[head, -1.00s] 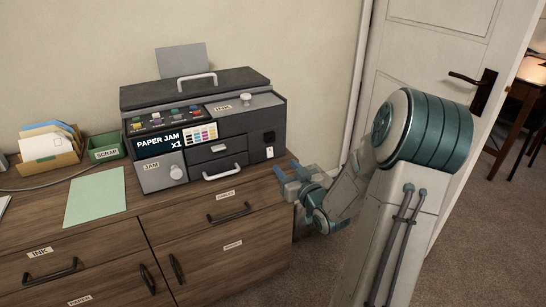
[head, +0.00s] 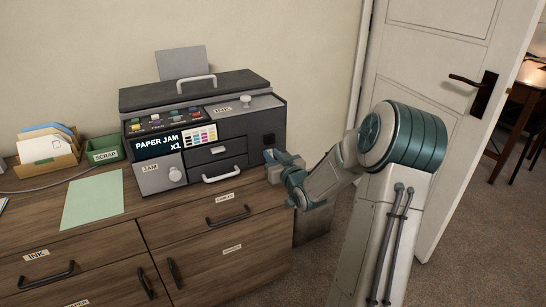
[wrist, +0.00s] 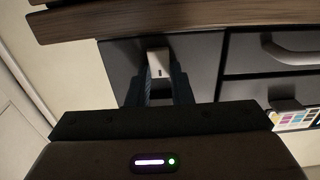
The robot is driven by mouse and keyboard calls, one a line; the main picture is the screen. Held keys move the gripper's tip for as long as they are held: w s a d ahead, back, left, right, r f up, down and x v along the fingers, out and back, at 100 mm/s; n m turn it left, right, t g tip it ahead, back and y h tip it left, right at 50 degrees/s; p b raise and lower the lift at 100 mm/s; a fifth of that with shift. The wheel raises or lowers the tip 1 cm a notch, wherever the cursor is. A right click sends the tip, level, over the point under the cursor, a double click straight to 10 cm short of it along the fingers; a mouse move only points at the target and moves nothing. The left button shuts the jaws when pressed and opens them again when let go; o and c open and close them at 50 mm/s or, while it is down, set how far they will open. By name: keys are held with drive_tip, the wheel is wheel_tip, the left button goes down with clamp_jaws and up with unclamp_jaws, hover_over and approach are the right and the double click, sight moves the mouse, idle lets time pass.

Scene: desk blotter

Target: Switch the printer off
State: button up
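The printer (head: 225,122) is a dark grey machine on the wooden cabinet, its display reading "PAPER JAM x1". Its small white switch (wrist: 159,62) is at the lower right of the front, with a dark mark on it. In the head view my gripper hides the switch. My gripper (head: 270,164) is at that front corner. In the wrist view its two blue-grey fingers (wrist: 160,84) lie on either side of the switch with a gap between them. I cannot tell whether they touch it or which way it is set.
The jam knob (head: 175,174) and drawer handles (head: 221,174) are left of my gripper. The wooden cabinet top (head: 160,203) is clear in front of the printer. A green sheet (head: 92,200), a scrap tray (head: 104,151) and a paper holder (head: 48,155) are farther left.

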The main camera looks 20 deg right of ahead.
clamp_jaws()
drive_tip(key=b, duration=0.2)
drive_tip(key=shift+f+t+b, duration=0.3)
drive_tip(key=shift+f+t, duration=0.1)
drive_tip(key=t+b, duration=0.1)
drive_tip(key=b, duration=0.3)
drive_tip(key=t+b, duration=0.2)
drive_tip(key=b, duration=0.2)
drive_tip(key=shift+f, duration=0.35)
drive_tip(key=shift+b, duration=0.5)
drive_tip(key=shift+r+t, duration=0.15)
drive_tip(key=shift+t, duration=0.25)
drive_tip(key=o, duration=0.8)
unclamp_jaws()
drive_tip(key=shift+s, duration=0.2)
drive_tip(key=p+v, duration=0.1)
drive_tip(key=v, duration=1.2)
drive_tip(key=shift+s+d+p, duration=0.1)
drive_tip(key=shift+s+p, duration=0.15)
drive_tip(key=shift+p, duration=0.1)
